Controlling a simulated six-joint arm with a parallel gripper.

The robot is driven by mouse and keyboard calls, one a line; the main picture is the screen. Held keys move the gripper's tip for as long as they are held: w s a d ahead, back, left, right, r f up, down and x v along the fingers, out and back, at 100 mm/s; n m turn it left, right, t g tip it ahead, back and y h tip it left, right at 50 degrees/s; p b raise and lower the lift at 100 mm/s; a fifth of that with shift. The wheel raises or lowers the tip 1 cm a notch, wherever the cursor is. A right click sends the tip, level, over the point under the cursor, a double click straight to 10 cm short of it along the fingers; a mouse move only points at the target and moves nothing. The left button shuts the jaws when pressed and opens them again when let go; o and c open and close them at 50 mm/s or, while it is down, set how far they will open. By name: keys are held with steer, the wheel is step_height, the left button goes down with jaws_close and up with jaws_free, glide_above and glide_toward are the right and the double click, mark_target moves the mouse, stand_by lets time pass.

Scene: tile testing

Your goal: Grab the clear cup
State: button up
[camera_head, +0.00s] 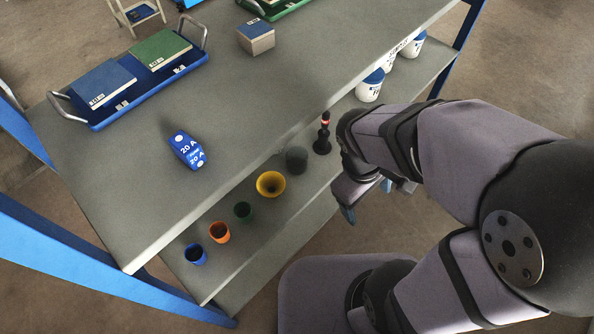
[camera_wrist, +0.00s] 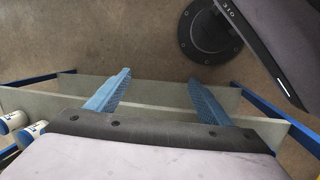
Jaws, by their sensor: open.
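A dark grey, rounded cup (camera_head: 297,159) stands in the row on the lower shelf in the head view. It may be the clear cup, but I cannot tell for sure that it is see-through. My gripper (camera_head: 367,200) is to the right of it, beyond the shelf's front edge, apart from it. In the wrist view my gripper (camera_wrist: 158,78) has its two blue fingers spread, with nothing between them. No clear cup shows in the wrist view.
On the lower shelf (camera_head: 262,232) the row also holds yellow (camera_head: 270,184), green (camera_head: 243,211), orange (camera_head: 219,232) and blue (camera_head: 196,254) cups and a black bottle-like piece (camera_head: 322,134). White tubs (camera_head: 369,86) stand farther back. A blue box (camera_head: 187,150) is on the upper surface.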

steer(key=w+f+n+t+h+b, duration=0.3)
steer(key=w+f+n+b, duration=0.1)
steer(key=f+n+b, duration=0.55)
steer(key=n+t+y+b, duration=0.3)
steer(key=n+t+b, duration=0.7)
steer(key=n+b, duration=0.75)
glide_toward(295, 166)
steer(key=shift+w+d+f+m, duration=0.1)
steer(key=shift+w+d+m, duration=0.3)
steer(key=shift+w+d, duration=0.25)
steer(key=shift+a+y, duration=0.25)
steer(key=shift+y, duration=0.05)
steer(key=shift+w+d+p, duration=0.2)
steer(key=shift+w+p, duration=0.45)
steer(key=shift+w, duration=0.05)
steer(key=x, duration=0.4)
steer(key=shift+w+f+b, duration=0.15)
steer(key=shift+f+b, duration=0.25)
steer(key=shift+w, duration=0.45)
steer(key=shift+f+b+x, duration=0.2)
steer(key=shift+b+x, duration=0.7)
steer(key=shift+x, duration=1.35)
steer(key=shift+w, duration=0.25)
steer(key=c, duration=1.2)
